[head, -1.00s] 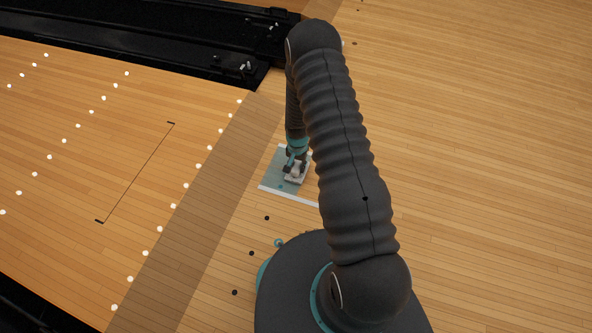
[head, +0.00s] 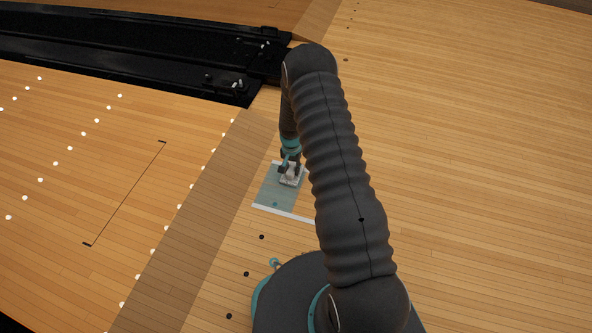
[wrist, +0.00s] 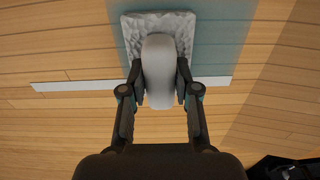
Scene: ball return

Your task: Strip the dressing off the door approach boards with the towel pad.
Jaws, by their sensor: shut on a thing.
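My gripper (head: 289,166) is shut on the pale handle (wrist: 158,72) of the towel pad (wrist: 130,38), a fluffy grey-white block. In the head view the towel pad (head: 287,180) sits low at the boards near the far end of the patch; exact contact cannot be told. The dressing (head: 275,196) is a bluish see-through film on the door approach boards. In the wrist view the dressing (wrist: 222,45) lies right of the pad, and bare wood lies to its left. White strips edge the patch at the near (head: 283,214) and far (wrist: 75,86) ends. My arm hides its right side.
A black ball-return track (head: 130,65) runs at the upper left. A darker board band (head: 200,205) lies left of the patch, with white-dotted lane boards beyond. Open wooden floor (head: 470,170) stretches right. Small black dots (head: 246,274) mark the near boards.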

